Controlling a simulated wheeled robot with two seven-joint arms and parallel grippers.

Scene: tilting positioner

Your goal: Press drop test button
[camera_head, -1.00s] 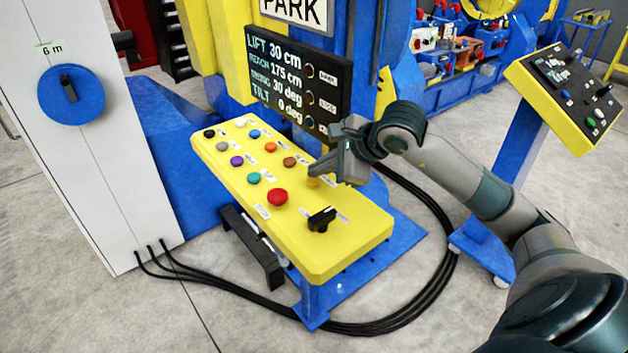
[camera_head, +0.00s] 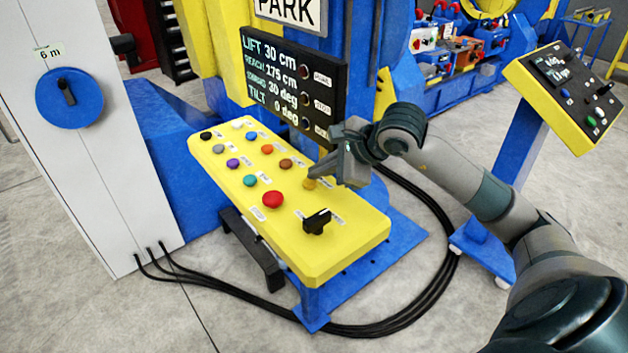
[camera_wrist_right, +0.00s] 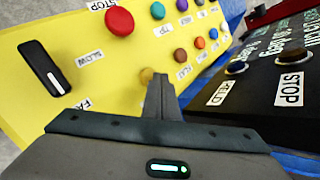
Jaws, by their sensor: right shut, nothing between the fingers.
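The yellow sloped control panel (camera_head: 335,249) carries several coloured buttons. A yellow button (camera_head: 309,183) on its right edge is nearest my right gripper (camera_head: 317,174). That gripper is shut and empty, its tips just above and beside the yellow button; I cannot tell whether they touch. In the right wrist view the closed fingers (camera_wrist_right: 160,82) point at the panel, beside the yellow button (camera_wrist_right: 147,75). No drop test label is readable in either view. My left gripper is not in view.
A red stop button (camera_head: 273,199) and a black selector switch (camera_head: 317,221) stand nearby on the panel. A black display (camera_head: 290,86) with side buttons rises behind it. A grey cabinet (camera_head: 75,150) stands left, and black cables (camera_head: 400,315) cross the floor.

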